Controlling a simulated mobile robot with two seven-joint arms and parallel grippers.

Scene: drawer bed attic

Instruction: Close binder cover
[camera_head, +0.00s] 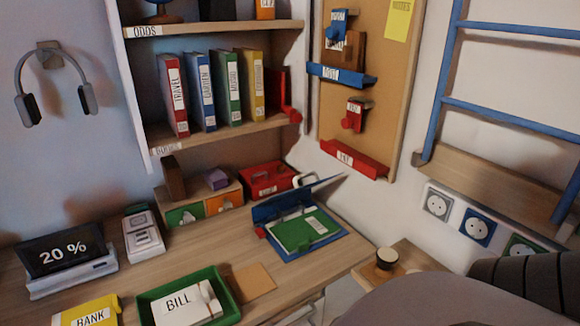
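A blue binder lies open on the right part of the desk. Its blue cover (270,211) stands tilted up along the back, with its thin edge reaching out to the right. A green sheet or divider with a white label (312,225) lies in the binder, on the blue lower board (318,242). A small red knob (261,232) shows at the binder's left side. Neither of my grippers is in view, and nothing visible touches the binder.
A red box (267,178) and small drawers (224,203) stand behind the binder. A green tray (229,306) holding a bill and a tan card (254,281) lie in front. Shelves (215,26) hang above. A cup (387,257) stands on a lower ledge at right.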

